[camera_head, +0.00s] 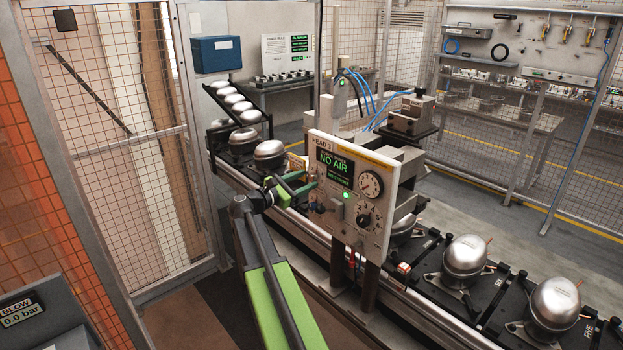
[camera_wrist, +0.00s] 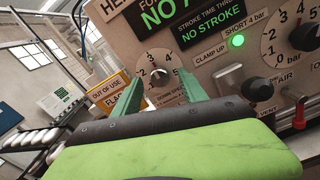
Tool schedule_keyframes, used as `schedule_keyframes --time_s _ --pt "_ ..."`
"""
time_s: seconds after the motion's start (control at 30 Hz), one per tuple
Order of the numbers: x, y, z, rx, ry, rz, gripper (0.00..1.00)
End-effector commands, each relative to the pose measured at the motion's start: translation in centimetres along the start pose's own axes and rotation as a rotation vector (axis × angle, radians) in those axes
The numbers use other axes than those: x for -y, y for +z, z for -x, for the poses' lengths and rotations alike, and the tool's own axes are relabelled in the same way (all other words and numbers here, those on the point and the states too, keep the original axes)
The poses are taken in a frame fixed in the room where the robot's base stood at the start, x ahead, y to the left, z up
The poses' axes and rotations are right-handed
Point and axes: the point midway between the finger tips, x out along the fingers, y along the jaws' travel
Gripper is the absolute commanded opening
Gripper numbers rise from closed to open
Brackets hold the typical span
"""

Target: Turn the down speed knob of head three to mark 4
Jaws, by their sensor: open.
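The head three panel (camera_head: 348,160) faces me, with "HEAD 3" at its top and a display reading "NO AIR". In the wrist view the down speed dial (camera_wrist: 146,84) lies low on the panel's left side, with numbers around 2, 3 and 4 showing. Its small knob (camera_wrist: 159,71) shows between my fingers; where it points is too small to tell. My gripper (camera_wrist: 158,88) is open, one green finger on each side of the dial; I cannot tell whether they touch the knob. In the head view my gripper (camera_head: 302,188) is at the panel's left edge and hides this knob.
A green lamp (camera_wrist: 237,40) is lit beside "CLAMP UP". A black lever knob (camera_wrist: 259,88) and a larger black knob (camera_wrist: 304,37) sit to the right. An "OUT OF USE" tag (camera_wrist: 108,92) is left of my fingers. A conveyor (camera_head: 430,285) with silver compressors runs behind the panel.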

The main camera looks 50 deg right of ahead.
Motion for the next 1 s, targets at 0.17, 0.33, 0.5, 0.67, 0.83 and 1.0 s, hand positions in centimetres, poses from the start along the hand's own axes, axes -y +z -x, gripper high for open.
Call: schedule_keyframes --time_s 0.17,0.33,0.5,0.67,0.83,1.0 --pt "0.0 0.0 -2.0 0.0 0.0 0.0 0.5" --pt "-0.1 0.0 -2.2 -0.001 0.002 0.0 0.5" --pt "-0.1 0.0 -2.2 -0.001 0.002 0.0 0.46" --pt "-0.1 0.0 -2.2 -0.001 0.002 0.0 0.25" --pt "-0.1 0.0 -2.1 -0.001 0.001 -0.001 0.03" --pt "-0.2 -0.1 -3.3 -0.001 0.0 -0.001 0.0"
